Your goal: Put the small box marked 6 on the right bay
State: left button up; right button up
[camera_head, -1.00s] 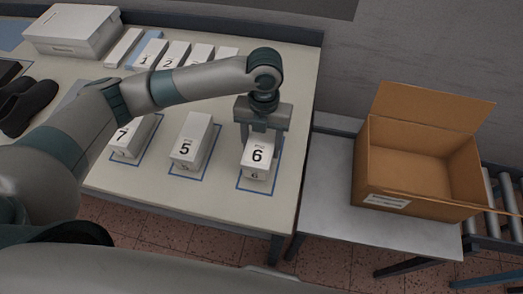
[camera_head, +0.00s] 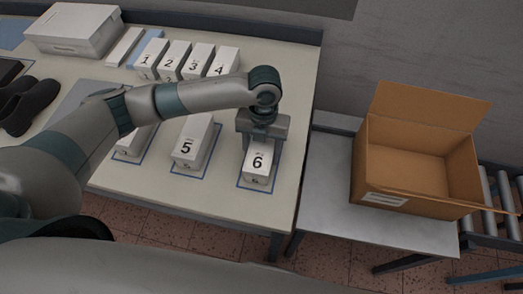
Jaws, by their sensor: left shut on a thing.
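The small white box marked 6 (camera_head: 257,166) stands in the right bay (camera_head: 243,186), a blue outlined rectangle at the table's right front. My left gripper (camera_head: 261,145) is above it, with its fingers down at the box's rear part, shut on it. The fingertips are partly hidden by the box and the gripper body. I cannot tell whether the box's underside touches the table. My right gripper is not in view.
The box marked 5 (camera_head: 190,143) stands in the bay to the left, and another box (camera_head: 133,143) is partly hidden by my arm. Boxes 1 to 4 (camera_head: 198,60) stand in a row behind. An open cardboard box (camera_head: 388,190) is on the side table at right.

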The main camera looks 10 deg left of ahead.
pick_arm(q)
jog(key=o, duration=1.1)
jog(key=shift+o, duration=0.2)
jog(key=shift+r, duration=0.65)
jog(key=r+b, duration=0.1)
jog(key=r, duration=0.2)
jog(key=w+r+b, duration=0.1)
jog(key=r, duration=0.2)
jog(key=r+b, duration=0.1)
jog(key=r, duration=0.2)
jog(key=shift+w+r, duration=0.15)
jog(key=shift+r+b, duration=0.3)
jog(key=shift+r, duration=0.5)
